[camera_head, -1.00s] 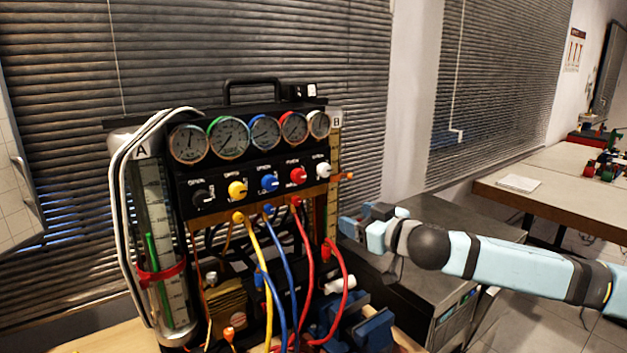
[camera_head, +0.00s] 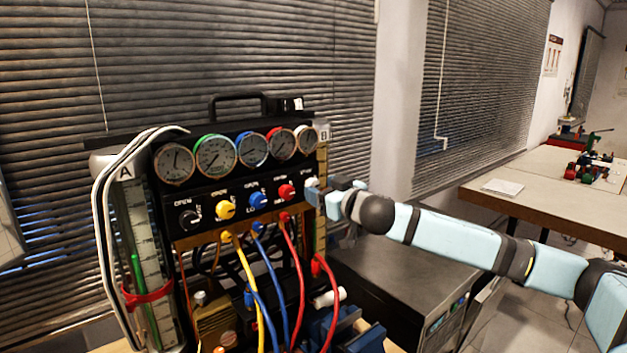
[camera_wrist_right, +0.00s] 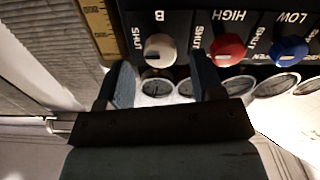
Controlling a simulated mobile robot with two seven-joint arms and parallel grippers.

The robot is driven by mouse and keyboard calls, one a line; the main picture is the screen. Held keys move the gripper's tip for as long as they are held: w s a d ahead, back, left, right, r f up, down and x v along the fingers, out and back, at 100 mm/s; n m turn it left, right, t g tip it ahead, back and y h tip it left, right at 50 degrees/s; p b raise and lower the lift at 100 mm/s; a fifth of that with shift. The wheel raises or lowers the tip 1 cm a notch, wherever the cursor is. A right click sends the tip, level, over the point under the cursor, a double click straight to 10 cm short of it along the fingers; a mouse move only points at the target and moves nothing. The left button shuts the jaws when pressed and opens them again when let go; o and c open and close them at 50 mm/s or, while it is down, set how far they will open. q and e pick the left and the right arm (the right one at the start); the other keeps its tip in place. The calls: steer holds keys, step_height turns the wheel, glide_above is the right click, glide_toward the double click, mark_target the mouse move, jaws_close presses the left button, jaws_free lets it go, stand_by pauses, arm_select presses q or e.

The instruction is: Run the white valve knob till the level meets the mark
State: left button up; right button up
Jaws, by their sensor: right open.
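The white valve knob (camera_head: 311,182) is at the right end of the knob row on the black gauge panel, partly covered by my right gripper (camera_head: 318,193). In the right wrist view, the white knob (camera_wrist_right: 160,47) is under the letter B. My right gripper (camera_wrist_right: 163,75) is open there, its fingers below and to either side of the knob, with nothing between them. Column B (camera_head: 322,155) is a yellowish scale at the panel's right edge; I cannot read its level. Column A (camera_head: 135,220) at the left has a green strip inside and a red band (camera_head: 150,295) around it.
The red knob (camera_wrist_right: 228,47) is beside the white one, close to one finger, and the blue knob (camera_wrist_right: 289,50) is farther along. Yellow, blue and red hoses (camera_head: 295,270) hang below the panel. A dark cabinet (camera_head: 400,275) stands to the right, with a table (camera_head: 540,195) beyond.

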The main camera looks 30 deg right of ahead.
mark_target(315, 186)
steer(key=w, duration=0.2)
steer(key=shift+w+a, duration=0.1)
steer(key=shift+w, duration=0.8)
steer(key=c, duration=0.9)
steer(key=shift+p, duration=0.3)
